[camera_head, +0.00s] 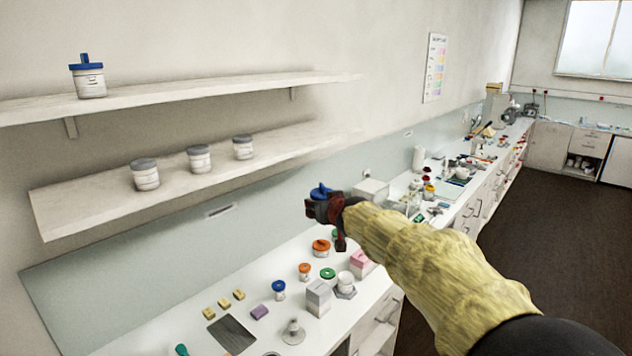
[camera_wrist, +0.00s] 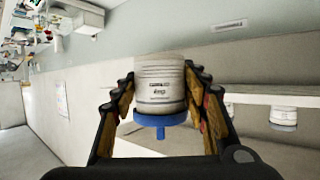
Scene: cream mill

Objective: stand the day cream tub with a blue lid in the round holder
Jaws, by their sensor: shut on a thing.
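My gripper (camera_head: 325,208) is shut on a white tub with a blue lid (camera_head: 320,190), held in the air above the counter. In the wrist view the tub (camera_wrist: 160,80) sits between both fingers of my gripper (camera_wrist: 162,95). Its picture is upside down there, with the blue lid (camera_wrist: 160,119) low and dark print on the label. In the head view my gripper hides most of the tub's body. I cannot surely pick out the round holder; a grey piece with a round base (camera_head: 293,333) stands on the near counter.
Another blue-lidded tub (camera_head: 88,78) stands on the upper shelf (camera_head: 200,90). Several grey-lidded tubs (camera_head: 199,159) stand on the lower shelf (camera_head: 85,205). The counter below holds orange, green and blue-lidded jars, a grey-white box (camera_head: 318,298) and a white cup in an angular base (camera_head: 346,284).

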